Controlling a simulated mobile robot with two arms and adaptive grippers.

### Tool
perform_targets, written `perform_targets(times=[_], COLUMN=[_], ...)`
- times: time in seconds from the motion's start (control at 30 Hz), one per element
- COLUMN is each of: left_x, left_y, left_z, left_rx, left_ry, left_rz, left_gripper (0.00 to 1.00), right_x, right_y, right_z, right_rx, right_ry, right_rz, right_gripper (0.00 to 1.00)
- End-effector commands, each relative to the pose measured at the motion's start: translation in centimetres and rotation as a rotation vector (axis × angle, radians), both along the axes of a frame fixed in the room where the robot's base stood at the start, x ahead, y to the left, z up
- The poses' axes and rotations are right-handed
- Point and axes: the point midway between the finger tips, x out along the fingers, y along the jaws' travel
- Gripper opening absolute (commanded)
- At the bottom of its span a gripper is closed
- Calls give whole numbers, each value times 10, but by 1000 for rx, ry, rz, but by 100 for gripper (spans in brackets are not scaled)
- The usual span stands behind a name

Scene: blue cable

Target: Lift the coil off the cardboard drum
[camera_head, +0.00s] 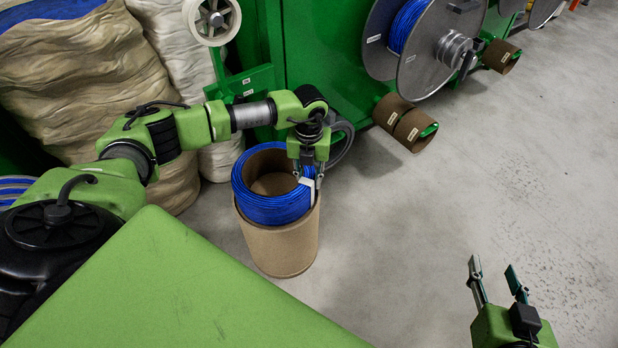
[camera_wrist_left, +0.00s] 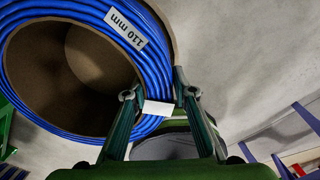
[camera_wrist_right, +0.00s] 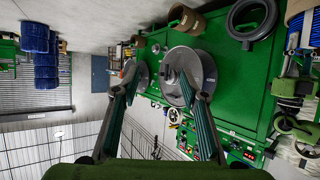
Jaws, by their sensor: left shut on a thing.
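The blue cable coil (camera_head: 264,205) sits around the upper part of the brown cardboard drum (camera_head: 280,248), which stands upright on the floor. My left gripper (camera_head: 308,180) is at the coil's right side, shut on the coil's cable bundle. In the left wrist view, the coil (camera_wrist_left: 150,40) carries a white "110 mm" label, and its band lies between the two fingers (camera_wrist_left: 158,112) beside a white tag. The drum's hollow inside (camera_wrist_left: 75,70) shows there too. My right gripper (camera_head: 498,285) is open and empty at the lower right, well away from the drum.
A green machine with a large grey cable reel (camera_head: 430,60) stands behind. Several brown cardboard tubes (camera_head: 415,130) lie near its base. Pale wrapped sacks (camera_head: 90,90) stand at the left. The grey floor (camera_head: 450,210) to the right of the drum is clear.

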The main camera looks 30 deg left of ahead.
Motion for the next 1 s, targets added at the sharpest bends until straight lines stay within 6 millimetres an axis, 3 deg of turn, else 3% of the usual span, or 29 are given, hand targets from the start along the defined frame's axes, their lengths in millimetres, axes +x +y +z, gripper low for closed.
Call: perform_targets(times=[1.0], left_x=[2], left_y=[0], left_z=[4], left_rx=[-1], left_ry=[-5], left_rz=[-1], left_gripper=[0], right_x=[-7], right_y=[-4], right_z=[-10], right_rx=[-12], right_ry=[51], right_rz=[-6], right_gripper=[40])
